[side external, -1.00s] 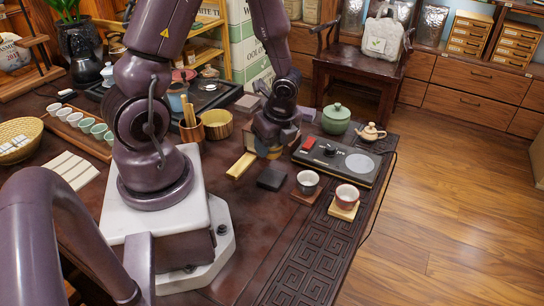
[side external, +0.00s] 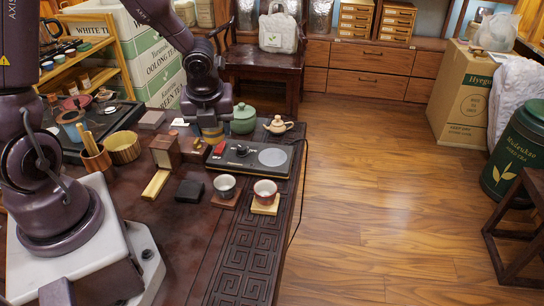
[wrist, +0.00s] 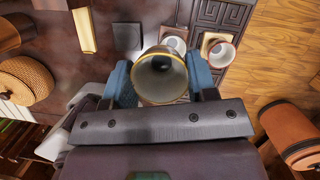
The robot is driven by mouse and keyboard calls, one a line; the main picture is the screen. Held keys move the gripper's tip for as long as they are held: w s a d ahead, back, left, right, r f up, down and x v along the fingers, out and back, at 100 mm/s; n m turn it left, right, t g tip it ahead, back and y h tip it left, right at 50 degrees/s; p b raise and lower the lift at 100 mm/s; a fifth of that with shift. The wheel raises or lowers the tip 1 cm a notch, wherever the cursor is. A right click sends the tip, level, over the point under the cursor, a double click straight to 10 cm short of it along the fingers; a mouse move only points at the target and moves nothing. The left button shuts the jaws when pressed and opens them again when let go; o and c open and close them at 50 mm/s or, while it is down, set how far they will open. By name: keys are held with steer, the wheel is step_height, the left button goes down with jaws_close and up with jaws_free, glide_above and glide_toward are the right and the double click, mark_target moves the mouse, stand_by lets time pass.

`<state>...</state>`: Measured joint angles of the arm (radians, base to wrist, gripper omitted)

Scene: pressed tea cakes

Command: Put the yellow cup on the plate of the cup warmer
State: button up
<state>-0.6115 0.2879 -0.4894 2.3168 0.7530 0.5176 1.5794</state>
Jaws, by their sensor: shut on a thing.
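My gripper (side external: 210,130) is shut on the yellow cup (side external: 212,137) and holds it behind the left end of the cup warmer (side external: 243,166). In the wrist view the cup (wrist: 158,78), with its yellow rim and grey inside, sits between my blue fingers (wrist: 158,84). The warmer is a flat black unit with a red part near its left end. Its round grey plate (side external: 272,157) is bare, at the right. The fingers partly hide the cup in the side view.
Two cups (side external: 225,186) (side external: 265,192) stand on coasters before the warmer. A green lidded pot (side external: 243,119) and small teapot (side external: 278,125) stand behind it. A black block (side external: 189,191), wooden boxes (side external: 165,151) and yellow wooden piece (side external: 155,185) lie left.

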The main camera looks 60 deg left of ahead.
steer(key=m, duration=0.1)
steer(key=w+d+m, duration=0.1)
steer(key=m, duration=0.1)
steer(key=r+m+t, duration=0.1)
steer(key=m, duration=0.1)
steer(key=shift+w+d+h, duration=0.35)
steer(key=shift+w+h, duration=0.05)
steer(key=w+f+m, duration=0.1)
steer(key=w+f, duration=0.2)
steer(key=w, duration=0.1)
steer(key=w+a+f+m, duration=0.1)
steer(key=w+f, duration=0.2)
steer(key=w, duration=0.2)
steer(key=w+a+f, duration=0.1)
steer(key=w+f, duration=0.2)
steer(key=w, duration=0.1)
steer(key=shift+w+a+f+m+h, duration=0.25)
steer(key=shift+m+h, duration=0.05)
steer(key=shift+m, duration=0.1)
steer(key=shift+w+f, duration=0.25)
steer(key=shift+f, duration=0.05)
steer(key=shift+s+x, duration=0.15)
steer(key=shift+x, duration=0.55)
steer(key=shift+s+x, duration=0.15)
steer(key=shift+x, duration=0.55)
steer(key=shift+f, duration=0.25)
steer(key=o, duration=0.9)
